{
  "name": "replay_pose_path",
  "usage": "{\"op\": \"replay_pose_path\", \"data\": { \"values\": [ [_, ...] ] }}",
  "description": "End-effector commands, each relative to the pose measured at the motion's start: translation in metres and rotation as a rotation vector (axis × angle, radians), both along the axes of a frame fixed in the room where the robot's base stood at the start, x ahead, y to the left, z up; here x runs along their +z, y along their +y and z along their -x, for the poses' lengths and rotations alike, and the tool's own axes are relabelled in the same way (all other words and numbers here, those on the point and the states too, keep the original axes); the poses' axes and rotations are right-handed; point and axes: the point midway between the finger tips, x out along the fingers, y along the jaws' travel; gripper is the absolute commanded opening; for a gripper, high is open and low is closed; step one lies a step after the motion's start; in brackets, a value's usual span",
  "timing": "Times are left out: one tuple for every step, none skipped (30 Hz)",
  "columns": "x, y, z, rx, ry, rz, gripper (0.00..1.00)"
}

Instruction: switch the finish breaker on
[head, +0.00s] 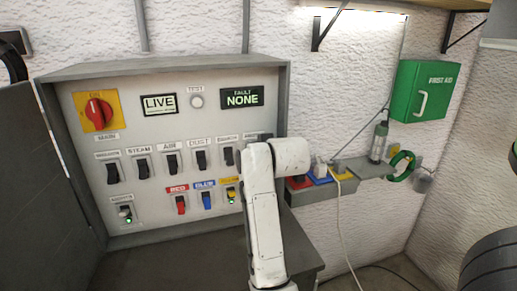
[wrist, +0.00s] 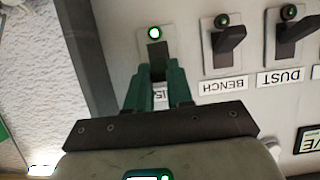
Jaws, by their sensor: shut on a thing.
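The finish breaker (wrist: 157,52) shows in the wrist view as a dark lever on a pale plate, with a lit green lamp (wrist: 154,33) at its end. Its label is partly covered; only "IS" reads clearly. My gripper (wrist: 158,80) has its two dark green fingers close together on the lever, shut on it. In the head view my white arm hides the finish breaker and my gripper; only a bit of its label (head: 258,135) shows. The grey breaker panel (head: 165,219) fills the left of the head view.
The bench breaker (wrist: 230,38) and dust breaker (wrist: 292,35) sit beside it with dark lamps. Below the main row are red (head: 181,205), blue (head: 206,200) and yellow (head: 231,196) switches. The main rotary switch (head: 98,110) is top left. A shelf with plugs stands right of the panel.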

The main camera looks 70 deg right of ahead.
Motion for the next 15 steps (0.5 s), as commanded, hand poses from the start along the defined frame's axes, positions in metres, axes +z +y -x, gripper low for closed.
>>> {"op": "replay_pose_path", "data": {
  "values": [
    [0.0027,-0.0005,-0.0013,0.001,0.01,-0.016,0.0],
    [0.0029,-0.0006,-0.0013,0.001,0.018,-0.025,0.0],
    [0.0036,-0.001,-0.0014,0.0,0.028,-0.036,0.0],
    [0.0038,-0.0012,-0.0014,0.001,0.035,-0.043,0.0],
    [0.0039,-0.0014,-0.0015,0.001,0.041,-0.05,0.0],
    [0.0037,-0.0016,-0.0015,0.001,0.048,-0.057,0.0],
    [0.0039,-0.0017,-0.0015,0.0,0.053,-0.062,0.0],
    [0.0043,-0.0018,-0.0017,0.0,0.056,-0.066,0.0],
    [0.0044,-0.0018,-0.0018,0.0,0.06,-0.071,0.0],
    [0.0043,-0.0019,-0.0019,0.0,0.063,-0.074,0.0],
    [0.0043,-0.0019,-0.0019,0.0,0.065,-0.076,0.0],
    [0.0043,-0.0018,-0.0019,0.0,0.067,-0.078,0.0],
    [0.0043,-0.0018,-0.0019,0.0,0.068,-0.079,0.0],
    [0.0044,-0.0018,-0.002,0.0,0.069,-0.079,0.0],
    [0.0044,-0.0018,-0.002,0.0,0.07,-0.08,0.0]
  ]
}}
